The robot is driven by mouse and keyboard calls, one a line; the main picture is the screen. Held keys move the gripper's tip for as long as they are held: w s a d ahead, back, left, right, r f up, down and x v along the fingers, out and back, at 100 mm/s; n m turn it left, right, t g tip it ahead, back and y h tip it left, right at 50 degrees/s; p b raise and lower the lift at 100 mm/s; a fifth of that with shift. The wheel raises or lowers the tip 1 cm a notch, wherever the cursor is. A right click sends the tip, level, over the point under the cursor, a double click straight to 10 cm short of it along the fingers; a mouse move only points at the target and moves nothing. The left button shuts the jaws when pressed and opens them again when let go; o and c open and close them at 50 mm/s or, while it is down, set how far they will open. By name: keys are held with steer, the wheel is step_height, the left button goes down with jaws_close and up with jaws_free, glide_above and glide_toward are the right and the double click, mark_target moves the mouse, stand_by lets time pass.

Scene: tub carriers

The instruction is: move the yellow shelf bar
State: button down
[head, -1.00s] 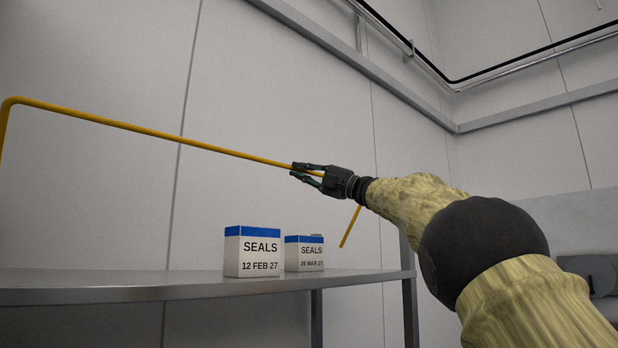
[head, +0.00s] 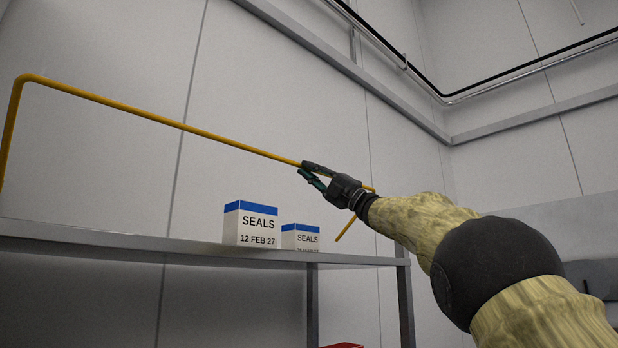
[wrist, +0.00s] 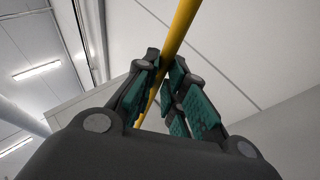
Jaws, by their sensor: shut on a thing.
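The yellow shelf bar (head: 180,126) is a long thin rod with bent-down ends, held above the metal shelf (head: 150,250) in the head view. Its left end bends down at the far left; its short right end shows below my wrist. My gripper (head: 307,172) is shut on the bar near its right end. In the wrist view, the bar (wrist: 181,28) runs between the green-padded fingers (wrist: 165,88). The lower tip of the bar's left end is cut off or close to the shelf; I cannot tell whether it touches.
Two white and blue SEALS boxes, a nearer one (head: 250,226) and a farther one (head: 300,239), stand on the shelf below the bar. A red object (head: 343,346) shows under the shelf at the bottom edge. A grey wall with a rail stands behind.

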step_height(320, 180, down, 8)
steer(key=s+d+n+g+y+b, duration=0.2)
steer(key=n+y+b, duration=0.1)
steer(key=b, duration=0.7)
steer(key=shift+s+d+n+b, duration=0.15)
steer(key=shift+s+n+b, duration=0.05)
steer(key=shift+n+b, duration=0.1)
steer(key=shift+s+d+f+b, duration=0.15)
steer(key=shift+f+b, duration=0.75)
steer(key=shift+b, duration=0.15)
stand_by(1.2)
steer(key=c, duration=1.8)
jaws_free()
steer(key=o, duration=0.3)
steer(key=shift+w+f, duration=0.1)
steer(key=shift+w, duration=0.15)
steer(key=shift+s+g, duration=0.1)
steer(key=shift+g, duration=0.4)
